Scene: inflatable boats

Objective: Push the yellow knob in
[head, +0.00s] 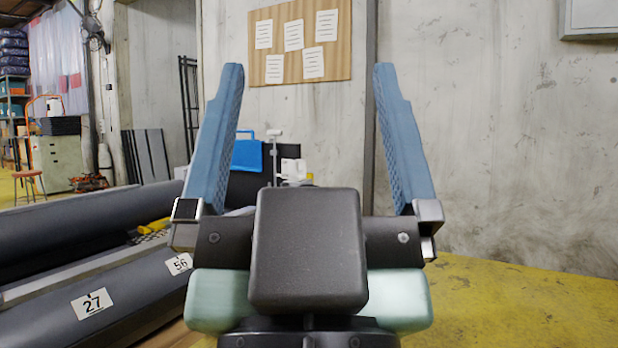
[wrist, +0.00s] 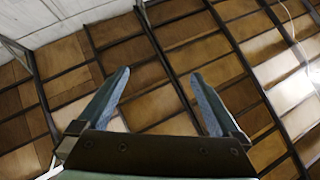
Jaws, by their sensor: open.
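My gripper (head: 310,66) stands upright close in front of the head camera, its two blue fingers wide apart with nothing between them. In the wrist view my gripper (wrist: 160,73) is also open and empty, pointing at the ceiling. A small yellow spot (head: 309,176) shows just above my gripper's dark body, beside a white fitting (head: 293,170); it may be the yellow knob, but it is too small and too covered to be sure. My gripper is in front of it and not seen touching it. What lies below the spot is hidden.
Dark grey inflatable boats (head: 125,287) lie at the left, with a yellow item (head: 150,229) inside one. A blue object (head: 247,153) stands behind them. A concrete wall (head: 510,150) with a pinboard (head: 300,42) is behind. The yellow floor (head: 530,305) at the right is clear.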

